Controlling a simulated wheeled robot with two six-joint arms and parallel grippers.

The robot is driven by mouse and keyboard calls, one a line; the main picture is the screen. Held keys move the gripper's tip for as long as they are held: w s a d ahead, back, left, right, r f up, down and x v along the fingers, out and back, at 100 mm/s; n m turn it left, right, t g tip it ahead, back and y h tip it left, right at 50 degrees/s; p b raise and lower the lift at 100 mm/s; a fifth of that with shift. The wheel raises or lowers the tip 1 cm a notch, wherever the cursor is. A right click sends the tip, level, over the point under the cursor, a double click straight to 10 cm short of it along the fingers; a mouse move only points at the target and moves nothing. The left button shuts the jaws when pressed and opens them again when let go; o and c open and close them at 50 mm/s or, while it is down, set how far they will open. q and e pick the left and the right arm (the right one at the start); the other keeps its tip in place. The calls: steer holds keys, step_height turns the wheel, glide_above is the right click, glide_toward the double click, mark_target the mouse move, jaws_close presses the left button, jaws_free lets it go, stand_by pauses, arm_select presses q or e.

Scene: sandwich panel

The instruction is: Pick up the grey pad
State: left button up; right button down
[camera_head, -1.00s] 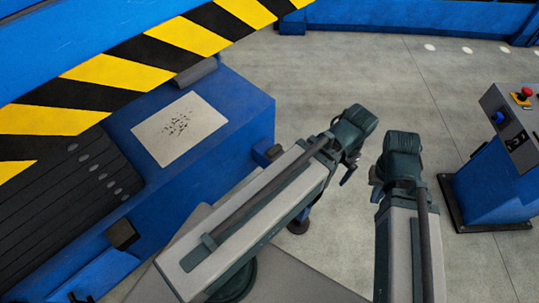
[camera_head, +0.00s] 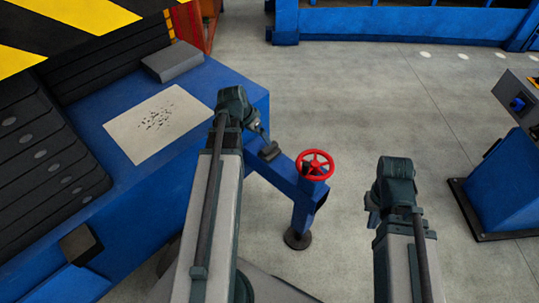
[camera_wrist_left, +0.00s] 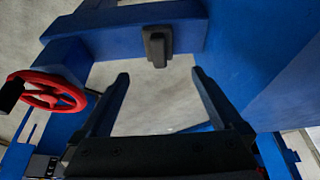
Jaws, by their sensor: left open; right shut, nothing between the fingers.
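A grey pad (camera_head: 173,62), a flat dark-grey block, lies at the back of the blue ledge in the head view, behind a pale speckled sheet (camera_head: 158,124). My left gripper (camera_head: 268,148) is in front of the ledge's right end, well apart from the pad. In the left wrist view its fingers (camera_wrist_left: 160,82) are spread with nothing between them. The pad cannot be made out for certain in that view; a small dark block (camera_wrist_left: 157,46) shows on a blue bar there. My right gripper (camera_head: 372,202) is shut and empty at the right, mostly hidden by its wrist.
A red handwheel (camera_head: 315,165) on a blue post stands right of my left gripper; it also shows in the left wrist view (camera_wrist_left: 47,91). A yellow-black striped beam (camera_head: 60,25) hangs above the ledge's left part. A blue console (camera_head: 505,175) stands at right. Open floor lies between.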

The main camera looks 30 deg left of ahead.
mark_target(270, 148)
arm_select(q)
steer(key=b+x, duration=0.7)
steer(key=x, duration=0.1)
steer(key=shift+w+f+b, duration=0.15)
steer(key=shift+f+b, duration=0.1)
steer(key=shift+b, duration=0.25)
steer(key=b+x, duration=0.4)
steer(key=x, duration=0.1)
steer(key=shift+w+d+f+b, duration=0.1)
steer(key=shift+w+d+b, duration=0.05)
steer(key=shift+b, duration=0.2)
steer(key=c, duration=1.3)
